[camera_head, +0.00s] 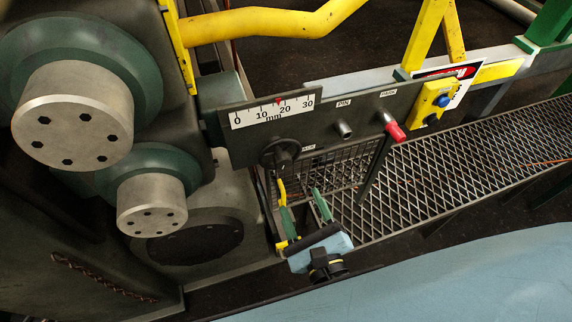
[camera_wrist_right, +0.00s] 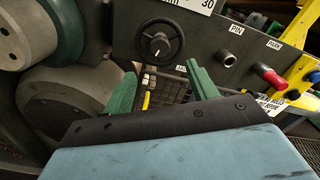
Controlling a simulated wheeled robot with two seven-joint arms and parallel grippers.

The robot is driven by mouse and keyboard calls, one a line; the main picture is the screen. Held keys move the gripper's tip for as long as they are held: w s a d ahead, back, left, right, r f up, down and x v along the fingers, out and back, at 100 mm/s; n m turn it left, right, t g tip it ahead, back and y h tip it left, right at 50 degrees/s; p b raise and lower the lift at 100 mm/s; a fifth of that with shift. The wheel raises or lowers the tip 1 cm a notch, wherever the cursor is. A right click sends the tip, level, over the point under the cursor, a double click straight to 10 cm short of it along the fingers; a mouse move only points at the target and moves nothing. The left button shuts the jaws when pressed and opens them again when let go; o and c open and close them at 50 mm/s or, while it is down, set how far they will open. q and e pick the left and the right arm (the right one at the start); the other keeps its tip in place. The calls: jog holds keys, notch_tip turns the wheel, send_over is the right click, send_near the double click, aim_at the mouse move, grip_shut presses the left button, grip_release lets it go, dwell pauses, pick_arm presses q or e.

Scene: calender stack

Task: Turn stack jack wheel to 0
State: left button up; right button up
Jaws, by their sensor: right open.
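The jack wheel (camera_head: 280,154) is a dark round handwheel on a dark panel (camera_head: 240,149), below a white mm scale (camera_head: 247,117) marked 0 to 30. A red pointer (camera_head: 279,101) stands between 10 and 20, close to 20. In the right wrist view the wheel (camera_wrist_right: 160,40) faces me, with a light mark on its hub. My right gripper (camera_head: 300,197) is open and empty, below the wheel and apart from it. Its two green fingers (camera_wrist_right: 162,74) stand wide apart, pointing towards the panel. My left gripper is not in view.
Right of the wheel are the PIN socket (camera_head: 344,129), a red-ended PARK pin (camera_head: 395,131) and a yellow box with a blue button (camera_head: 443,100). A wire mesh guard (camera_head: 330,168) lies behind the gripper. Large grey rollers (camera_head: 75,115) stand at left.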

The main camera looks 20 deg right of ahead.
aim_at(284, 164)
jog(key=w+p, duration=0.1)
jog(key=w, duration=0.9)
jog(key=shift+w+a, duration=0.2)
jog(key=c, duration=1)
